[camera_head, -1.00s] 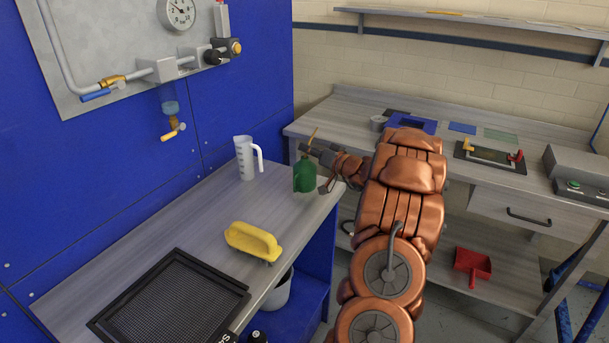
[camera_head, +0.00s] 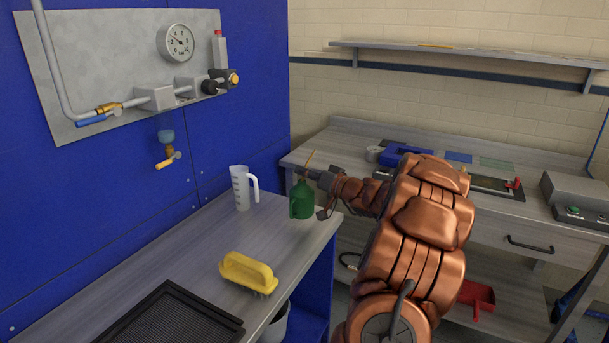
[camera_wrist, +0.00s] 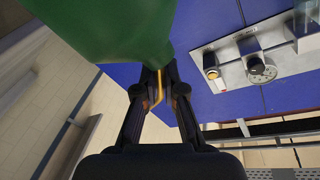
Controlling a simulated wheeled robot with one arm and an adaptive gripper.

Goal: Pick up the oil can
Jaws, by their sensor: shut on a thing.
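The green oil can (camera_head: 302,201) with its thin yellow-brown spout is upright at the right end of the grey bench (camera_head: 215,285). My gripper (camera_head: 308,176) reaches in from the right and is shut on the can's upper part, near the spout. In the wrist view the green can body (camera_wrist: 110,30) fills the upper left, and the yellow spout shows between my fingers (camera_wrist: 160,90). I cannot tell whether the can's base touches the bench top.
A white measuring jug (camera_head: 241,188) stands left of the can. A yellow-handled brush (camera_head: 248,270) and a black mesh screen (camera_head: 170,318) lie nearer. The blue wall panel (camera_head: 90,200) rises on the left; a second workbench (camera_head: 345,150) stands behind.

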